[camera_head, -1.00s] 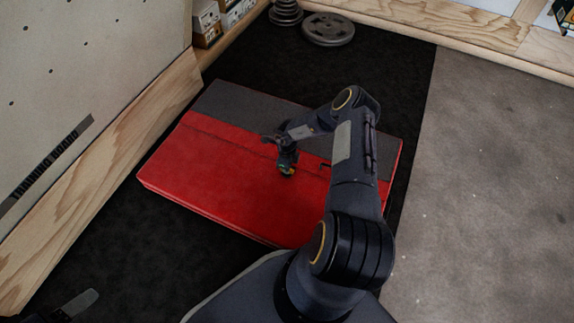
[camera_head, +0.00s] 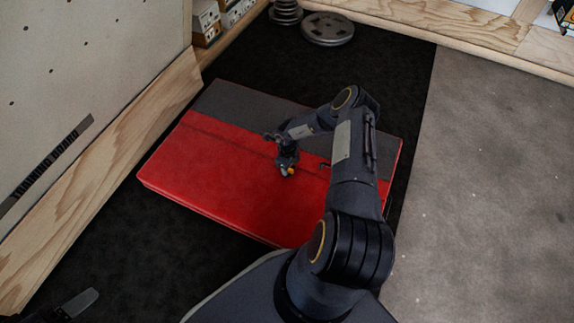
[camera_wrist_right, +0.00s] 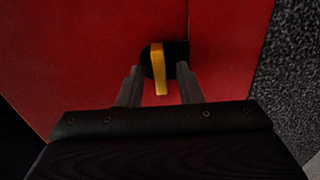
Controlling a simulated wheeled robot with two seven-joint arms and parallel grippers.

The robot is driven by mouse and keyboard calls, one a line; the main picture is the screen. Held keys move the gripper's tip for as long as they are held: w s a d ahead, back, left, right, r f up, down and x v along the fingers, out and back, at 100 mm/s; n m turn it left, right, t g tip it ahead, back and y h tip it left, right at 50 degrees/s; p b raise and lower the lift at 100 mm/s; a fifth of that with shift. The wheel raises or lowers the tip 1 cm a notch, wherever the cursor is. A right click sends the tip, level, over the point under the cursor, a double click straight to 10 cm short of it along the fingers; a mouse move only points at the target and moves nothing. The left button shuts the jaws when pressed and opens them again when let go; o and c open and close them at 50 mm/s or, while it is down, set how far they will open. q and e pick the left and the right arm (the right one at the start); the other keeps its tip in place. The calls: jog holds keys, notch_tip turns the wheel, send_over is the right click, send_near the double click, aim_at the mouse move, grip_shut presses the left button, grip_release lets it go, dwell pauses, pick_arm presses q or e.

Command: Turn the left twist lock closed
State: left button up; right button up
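The left twist lock is a yellow lever (camera_wrist_right: 158,72) on a round black base, set on a red and grey folding pad (camera_head: 215,185). In the right wrist view my right gripper (camera_wrist_right: 160,70) is open, with one finger on each side of the lever. Gaps show between the lever and both fingers. In that view the lever points down the picture, towards the gripper. Part of my left gripper (camera_head: 78,304) shows at the bottom left corner; its opening cannot be told.
A small dark fitting (camera_head: 325,166) sits on the pad to the right, partly beside my right arm. A wooden-framed wall (camera_head: 110,175) stands left of the pad. Weight plates (camera_head: 327,28) and boxes (camera_head: 205,22) are at the back. Black floor around the pad is clear.

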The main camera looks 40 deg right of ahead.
notch_tip(320, 180, up, 8)
jog(key=p, duration=0.3)
dwell(0.3)
dwell(0.4)
